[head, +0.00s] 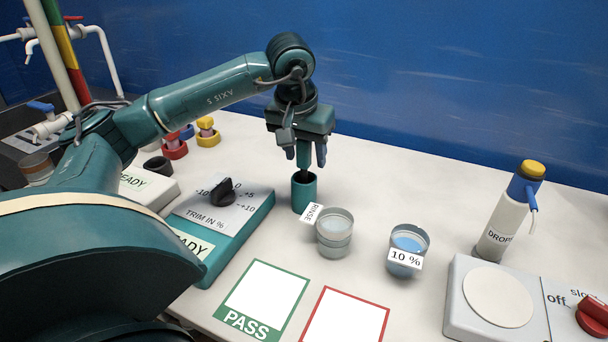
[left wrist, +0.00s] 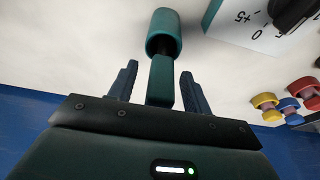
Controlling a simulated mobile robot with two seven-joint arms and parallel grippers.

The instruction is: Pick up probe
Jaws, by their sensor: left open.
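The probe (left wrist: 161,82) has a teal block-shaped handle and a dark lower part. It stands upright in a teal cylindrical holder (head: 304,193), which also shows in the left wrist view (left wrist: 163,32). My left gripper (head: 306,160) points down above the holder. In the left wrist view its two fingers (left wrist: 158,72) are open, one on each side of the probe handle, with a gap on both sides. In the head view the gripper hides most of the handle. My right gripper is not in view.
A RINSE cup (head: 335,240) stands close right of the holder, and a 10 % cup (head: 405,262) is farther right. The TRIM box (head: 233,222) with its black knob lies left. PASS (head: 248,322) and red-framed (head: 345,318) mats lie in front. A blue wall (head: 450,80) rises behind.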

